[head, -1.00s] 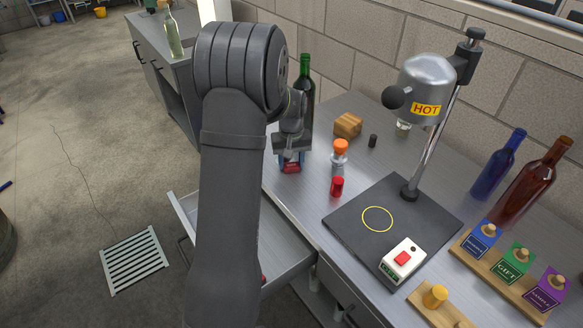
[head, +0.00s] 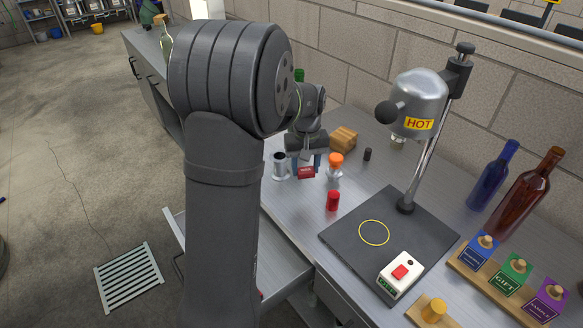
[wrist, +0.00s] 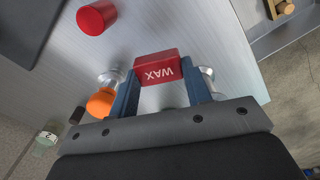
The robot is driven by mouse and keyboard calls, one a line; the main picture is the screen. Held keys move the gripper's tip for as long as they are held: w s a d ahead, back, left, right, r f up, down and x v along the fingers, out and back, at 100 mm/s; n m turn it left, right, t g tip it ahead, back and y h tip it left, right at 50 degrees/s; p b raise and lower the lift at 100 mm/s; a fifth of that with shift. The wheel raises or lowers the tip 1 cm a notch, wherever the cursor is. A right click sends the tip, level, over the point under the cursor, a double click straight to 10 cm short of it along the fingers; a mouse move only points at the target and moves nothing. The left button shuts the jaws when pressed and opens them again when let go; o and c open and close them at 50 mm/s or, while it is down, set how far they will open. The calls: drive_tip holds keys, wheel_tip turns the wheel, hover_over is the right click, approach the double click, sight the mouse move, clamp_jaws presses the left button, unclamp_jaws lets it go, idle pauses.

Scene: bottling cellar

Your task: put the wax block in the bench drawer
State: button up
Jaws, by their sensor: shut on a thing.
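My gripper (head: 305,163) is shut on the wax block (head: 306,173), a small red block. In the wrist view the block (wrist: 158,68) shows its white WAX lettering between the two blue fingers. It is held over the bench top, apparently above the surface, to the left of an orange-topped bottle. The bench drawer (head: 174,228) stands open at the front of the bench, below and left of the gripper in the head view. My arm hides part of it. The drawer also seems to show at the top right of the wrist view (wrist: 262,46).
A metal cup (head: 280,166), the orange-topped bottle (head: 335,168), a red cylinder (head: 333,201) and a wooden block (head: 343,139) stand near the gripper. A heater (head: 418,100) marked HOT stands over a dark plate (head: 410,232). A floor grate (head: 128,276) lies left of the drawer.

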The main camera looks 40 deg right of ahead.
drive_tip(key=s+r, duration=0.5)
drive_tip(key=r, duration=0.3)
drive_tip(key=s+a+n, duration=0.3)
drive_tip(key=s+a, duration=0.3)
drive_tip(key=a, duration=0.5)
drive_tip(key=s+a+n, duration=0.3)
drive_tip(key=s+a, duration=0.2)
drive_tip(key=a, duration=0.5)
wheel_tip(320, 180, down, 21)
drive_tip(key=w+a+f, duration=0.2)
drive_tip(key=w, duration=0.1)
drive_tip(key=w+a+f, duration=0.2)
drive_tip(key=w, duration=0.1)
drive_tip(key=w+a+f, duration=0.2)
drive_tip(key=w, duration=0.2)
drive_tip(key=shift+a+f, duration=0.2)
drive_tip(key=shift+f, duration=2)
